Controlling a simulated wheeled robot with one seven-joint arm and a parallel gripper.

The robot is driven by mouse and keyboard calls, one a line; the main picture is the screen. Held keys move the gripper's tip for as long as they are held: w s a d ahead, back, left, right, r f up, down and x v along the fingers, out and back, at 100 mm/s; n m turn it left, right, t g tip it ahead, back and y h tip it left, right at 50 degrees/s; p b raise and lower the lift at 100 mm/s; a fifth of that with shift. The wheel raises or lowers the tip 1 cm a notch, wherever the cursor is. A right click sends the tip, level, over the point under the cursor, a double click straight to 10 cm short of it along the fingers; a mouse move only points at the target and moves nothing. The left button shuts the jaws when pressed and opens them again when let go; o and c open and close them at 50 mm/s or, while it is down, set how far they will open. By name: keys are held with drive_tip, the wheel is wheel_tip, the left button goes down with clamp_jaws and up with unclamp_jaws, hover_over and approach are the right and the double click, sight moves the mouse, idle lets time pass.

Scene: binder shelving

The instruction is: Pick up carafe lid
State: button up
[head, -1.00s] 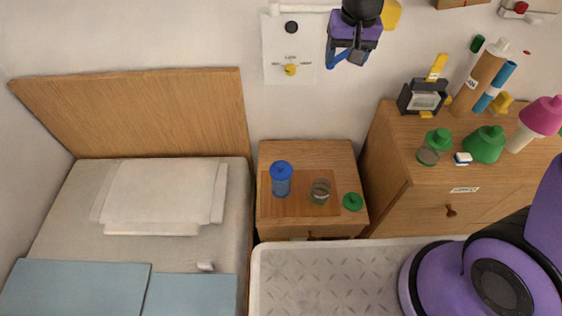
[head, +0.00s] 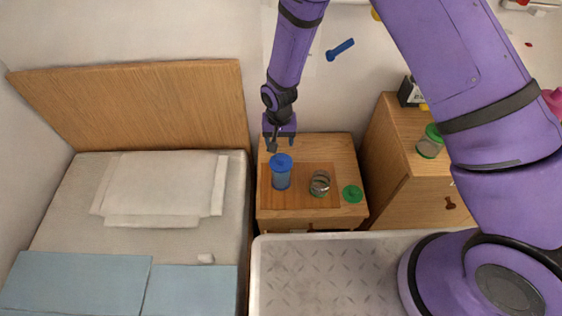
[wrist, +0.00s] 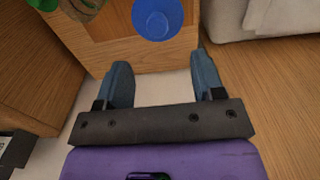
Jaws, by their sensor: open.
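My gripper (head: 281,143) is above and behind the lid, near the wall side of the nightstand. In the wrist view its two blue fingers (wrist: 161,72) are spread apart with nothing between them.
A clear jar (head: 320,184) stands right of the carafe, and a green lid (head: 352,193) lies on the nightstand (head: 340,148) beyond it. The wooden headboard (head: 140,105) rises at left. The dresser (head: 400,175) stands at right, partly hidden by my arm.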

sight(281, 158)
wheel_tip(281, 158, down, 6)
drive_tip(key=shift+r, duration=0.2)
drive_tip(key=shift+w+d+f, duration=0.1)
drive_tip(key=shift+d+f, duration=0.05)
drive_tip(key=shift+f, duration=1.15)
drive_tip(key=shift+d+f, duration=0.1)
drive_tip(key=shift+f, duration=1.2)
drive_tip(key=shift+c, duration=0.2)
drive_tip(key=c, duration=1)
